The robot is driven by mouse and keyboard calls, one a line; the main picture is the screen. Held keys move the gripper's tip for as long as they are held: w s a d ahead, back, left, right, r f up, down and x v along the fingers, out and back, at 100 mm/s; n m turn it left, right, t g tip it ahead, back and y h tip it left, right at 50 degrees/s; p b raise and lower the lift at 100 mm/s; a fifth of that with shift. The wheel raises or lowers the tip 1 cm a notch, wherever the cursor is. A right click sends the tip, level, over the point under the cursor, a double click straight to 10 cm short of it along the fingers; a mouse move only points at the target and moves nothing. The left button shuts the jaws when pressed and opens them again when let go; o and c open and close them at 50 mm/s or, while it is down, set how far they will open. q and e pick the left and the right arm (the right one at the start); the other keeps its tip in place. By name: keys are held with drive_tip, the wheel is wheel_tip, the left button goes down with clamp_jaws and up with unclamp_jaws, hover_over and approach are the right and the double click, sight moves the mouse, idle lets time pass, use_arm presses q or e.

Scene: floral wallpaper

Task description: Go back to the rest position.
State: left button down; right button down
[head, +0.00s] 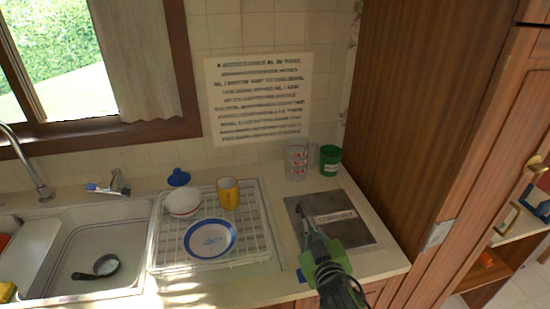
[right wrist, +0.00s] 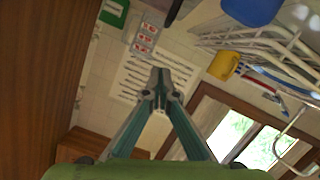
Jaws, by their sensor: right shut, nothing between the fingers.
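My right gripper (head: 307,222) reaches in from the bottom of the head view, over the front part of the grey board with a dark label (head: 352,232). Its green body and cabled arm hide part of the counter's front edge. In the right wrist view the two fingers of the right gripper (right wrist: 160,80) meet at their tips, with nothing between them. My left gripper is in neither view.
A white rack (head: 262,240) holds a yellow mug (head: 229,194), a bowl (head: 183,203) and a blue-rimmed plate (head: 210,239). A clear cup (head: 297,160) and green mug (head: 330,160) stand behind the board. A tall wooden cabinet (head: 425,110) bounds the right. The sink (head: 95,262) is left.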

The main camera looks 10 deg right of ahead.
drive_tip(key=s+f+g, duration=0.1)
drive_tip(key=s, duration=0.1)
drive_tip(key=s+d+f+m+g, duration=0.1)
drive_tip(key=s+f, duration=0.1)
drive_tip(key=s+d+f, duration=0.1)
drive_tip(key=f, duration=0.1)
drive_tip(key=shift+s+d+f+g+h, duration=0.1)
drive_tip(key=shift+s+d+g+h, duration=0.05)
drive_tip(key=shift+s+g+h, duration=0.25)
drive_tip(key=s+f+g+y, duration=0.1)
drive_tip(key=s+f+g, duration=0.35)
drive_tip(key=s, duration=0.85)
drive_tip(key=s+f+g+y, duration=0.1)
drive_tip(key=s+f+g, duration=0.3)
drive_tip(key=s, duration=0.9)
wheel_tip(320, 180, down, 27)
drive_tip(key=g+b, duration=0.2)
drive_tip(key=b, duration=0.1)
drive_tip(key=s+d+f+g+b, duration=0.1)
drive_tip(key=s+d+f+b, duration=0.1)
drive_tip(key=s+f, duration=1.6)
wheel_tip(320, 180, down, 2)
drive_tip(key=shift+f, duration=0.1)
drive_tip(key=shift+s+d, duration=0.1)
